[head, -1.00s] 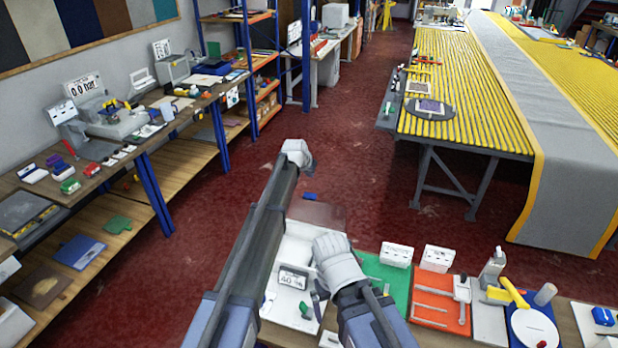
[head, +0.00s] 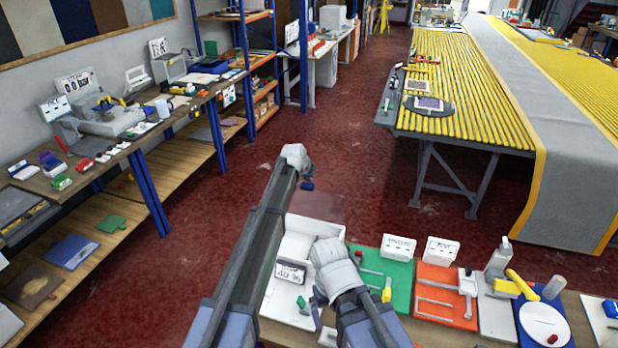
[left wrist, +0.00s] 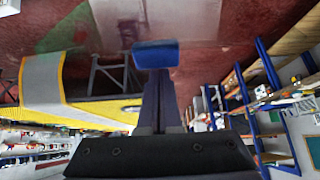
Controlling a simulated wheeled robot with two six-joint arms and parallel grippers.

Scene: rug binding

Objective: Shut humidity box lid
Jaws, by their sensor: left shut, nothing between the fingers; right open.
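The humidity box (head: 290,271) is a white open box with a 40 % display, low in the middle of the head view. Its clear brownish lid (head: 318,206) stands open at the far side, with a blue tab (head: 307,185) at its far edge. The tab also shows in the left wrist view (left wrist: 155,53). My left gripper (head: 306,172) is shut and empty, close to the tab; its dark fingertips line up with it, but I cannot tell whether they touch. My right gripper (head: 336,265) is open over the box's right side; its fingers are largely hidden.
A roller table (head: 455,120) stands farther off. A workbench (head: 110,165) runs along the left. The red floor beyond the lid is clear.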

